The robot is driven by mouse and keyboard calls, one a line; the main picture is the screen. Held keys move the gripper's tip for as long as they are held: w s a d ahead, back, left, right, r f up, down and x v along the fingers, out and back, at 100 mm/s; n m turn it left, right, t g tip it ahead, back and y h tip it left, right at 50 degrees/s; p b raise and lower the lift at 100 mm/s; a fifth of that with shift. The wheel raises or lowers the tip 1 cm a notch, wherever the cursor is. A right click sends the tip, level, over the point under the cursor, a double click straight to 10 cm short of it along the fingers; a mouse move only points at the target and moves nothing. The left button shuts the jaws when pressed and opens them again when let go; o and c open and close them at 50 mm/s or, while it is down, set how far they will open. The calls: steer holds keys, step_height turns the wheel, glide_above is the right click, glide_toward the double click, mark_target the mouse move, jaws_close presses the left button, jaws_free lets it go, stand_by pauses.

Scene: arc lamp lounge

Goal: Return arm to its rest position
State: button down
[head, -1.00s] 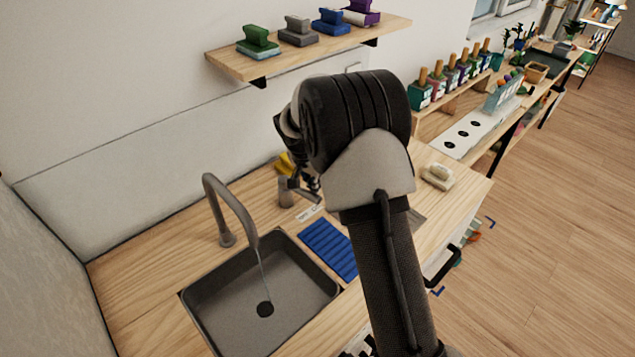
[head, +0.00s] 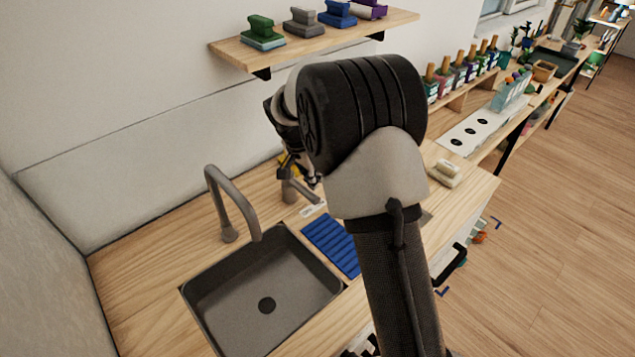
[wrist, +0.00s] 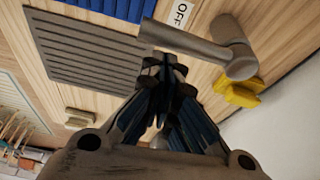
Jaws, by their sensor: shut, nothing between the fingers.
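My gripper (head: 308,182) shows only in part in the head view, because my arm covers most of it. It hangs above the counter close to the grey tap lever (head: 286,188). In the wrist view my gripper (wrist: 165,66) is shut and empty, with its tips together. The tap lever (wrist: 205,52) lies just beyond the tips there, near a label reading OFF (wrist: 180,13). I cannot tell whether the tips touch the lever. The curved grey tap (head: 230,200) stands over the sink, and no water shows below its spout.
The dark sink (head: 225,300) is empty. A yellow object (wrist: 240,92) sits behind the lever. A wall shelf (head: 300,52) with several coloured blocks hangs behind my arm. Open floor lies right.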

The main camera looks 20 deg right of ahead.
steer(key=s+a+r+n, duration=0.2)
steer(key=s+r, duration=0.3)
steer(key=r, duration=0.3)
steer(key=s+a+r+n, duration=0.1)
steer(key=s+r, duration=0.4)
steer(key=r, duration=0.3)
steer(key=s+a+n+t+y, duration=0.3)
steer(key=s+n, duration=0.6)
steer(key=s, duration=1.7)
steer(key=shift+a+f, duration=0.15)
steer(key=shift+f, duration=0.15)
